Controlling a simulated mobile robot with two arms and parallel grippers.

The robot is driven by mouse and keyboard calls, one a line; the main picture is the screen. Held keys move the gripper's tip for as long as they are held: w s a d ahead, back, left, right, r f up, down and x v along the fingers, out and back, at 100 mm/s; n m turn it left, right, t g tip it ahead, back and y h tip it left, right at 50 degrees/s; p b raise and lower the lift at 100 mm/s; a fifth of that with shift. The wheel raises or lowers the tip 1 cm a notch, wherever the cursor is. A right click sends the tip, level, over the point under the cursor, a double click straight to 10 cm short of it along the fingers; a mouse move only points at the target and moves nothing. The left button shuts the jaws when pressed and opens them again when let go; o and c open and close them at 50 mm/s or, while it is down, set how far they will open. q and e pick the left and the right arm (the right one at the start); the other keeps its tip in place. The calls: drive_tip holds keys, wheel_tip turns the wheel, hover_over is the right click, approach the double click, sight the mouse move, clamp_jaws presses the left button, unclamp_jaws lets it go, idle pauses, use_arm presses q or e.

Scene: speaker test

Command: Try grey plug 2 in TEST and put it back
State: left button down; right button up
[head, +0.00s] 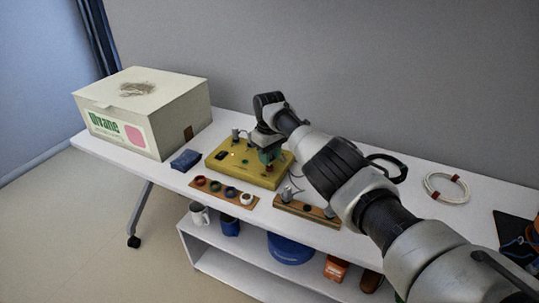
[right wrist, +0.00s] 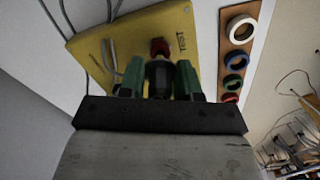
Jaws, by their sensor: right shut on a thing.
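A yellow board (head: 222,168) lies on the white table; in the right wrist view the board (right wrist: 120,35) carries the printed word TEST (right wrist: 181,42). My right gripper (head: 268,153) is over the board's right part. In the right wrist view its green fingertips (right wrist: 158,80) are shut on a dark grey plug (right wrist: 158,76). A red piece (right wrist: 160,47) shows just beyond the plug, close to the TEST label. I cannot tell whether the plug is seated, or what number it bears. Another grey plug (head: 236,134) stands at the board's back edge. My left gripper is out of view.
A wooden strip with coloured rings (head: 217,188) lies in front of the board. A second wooden holder (head: 317,217) with a grey plug (head: 288,191) is to the right. A large box (head: 170,123), a dark blue block (head: 186,160) and a white cable coil (head: 447,187) flank them.

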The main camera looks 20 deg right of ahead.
drive_tip(key=shift+f+b, duration=0.7)
drive_tip(key=shift+f, duration=0.15)
drive_tip(key=o, duration=1)
drive_tip(key=shift+r, duration=0.1)
drive_tip(key=shift+r+p, duration=3.7)
drive_tip(key=shift+r, duration=0.05)
drive_tip(key=shift+f, duration=0.1)
